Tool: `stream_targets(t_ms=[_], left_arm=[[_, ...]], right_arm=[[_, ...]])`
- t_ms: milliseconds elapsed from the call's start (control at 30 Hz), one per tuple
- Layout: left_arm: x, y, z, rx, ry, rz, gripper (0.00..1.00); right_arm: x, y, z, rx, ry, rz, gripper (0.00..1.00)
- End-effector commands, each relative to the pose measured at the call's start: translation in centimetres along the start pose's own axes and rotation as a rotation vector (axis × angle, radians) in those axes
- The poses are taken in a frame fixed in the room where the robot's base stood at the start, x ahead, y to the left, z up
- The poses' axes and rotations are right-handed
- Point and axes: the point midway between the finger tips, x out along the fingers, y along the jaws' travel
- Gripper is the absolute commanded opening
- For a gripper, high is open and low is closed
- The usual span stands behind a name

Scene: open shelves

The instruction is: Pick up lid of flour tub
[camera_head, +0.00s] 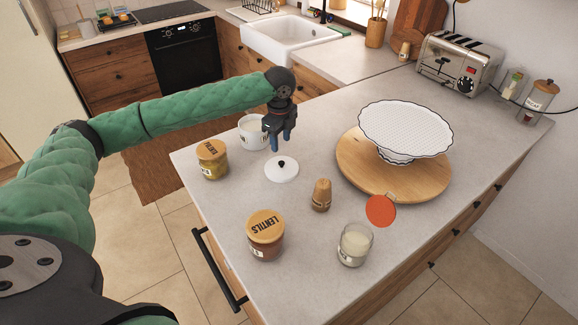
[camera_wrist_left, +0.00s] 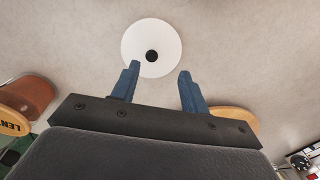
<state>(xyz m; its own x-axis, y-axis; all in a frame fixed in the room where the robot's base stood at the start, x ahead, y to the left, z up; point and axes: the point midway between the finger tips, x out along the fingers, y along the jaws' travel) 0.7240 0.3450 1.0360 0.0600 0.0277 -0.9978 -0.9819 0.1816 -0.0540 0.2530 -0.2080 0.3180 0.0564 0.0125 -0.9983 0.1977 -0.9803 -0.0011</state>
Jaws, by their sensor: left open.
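A round white lid (camera_head: 282,169) with a small black knob lies flat on the grey counter. It also shows in the left wrist view, where the lid (camera_wrist_left: 148,58) sits just beyond and between the fingertips. A white tub (camera_head: 252,132) without a lid stands behind it, partly beside my gripper. My left gripper (camera_head: 281,140) is open and empty, above the counter near the lid and the tub. In the left wrist view its two blue fingers (camera_wrist_left: 159,74) are spread apart and point toward the lid. My right gripper is not in view.
A jar with a wooden lid (camera_head: 212,159) stands left of the white lid. A lentils jar (camera_head: 266,235), a wooden shaker (camera_head: 321,195) and a glass jar (camera_head: 354,245) stand in front. A round wooden board (camera_head: 425,185) with a white cake stand (camera_head: 406,128) is at the right.

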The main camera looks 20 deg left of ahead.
Motion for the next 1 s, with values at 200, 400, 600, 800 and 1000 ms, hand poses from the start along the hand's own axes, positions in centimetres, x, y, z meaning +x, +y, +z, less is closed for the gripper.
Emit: stream_targets(t_ms=[200,400,600,800,1000], left_arm=[[0.0,0.8,-0.6,0.142,0.04,0.04,0.45],[0.0,1.0,-0.7,0.27,0.047,0.049,0.45],[0.1,1.0,-0.7,0.348,0.048,0.049,0.45],[1.6,1.1,-0.7,0.35,0.048,0.049,0.45],[2.8,1.1,-0.8,0.35,0.048,0.049,0.45]], right_arm=[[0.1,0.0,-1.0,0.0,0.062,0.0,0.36],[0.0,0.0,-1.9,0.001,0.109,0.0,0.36],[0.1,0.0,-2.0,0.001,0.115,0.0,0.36],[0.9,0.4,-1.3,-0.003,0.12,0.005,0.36],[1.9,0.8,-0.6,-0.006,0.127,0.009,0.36]])
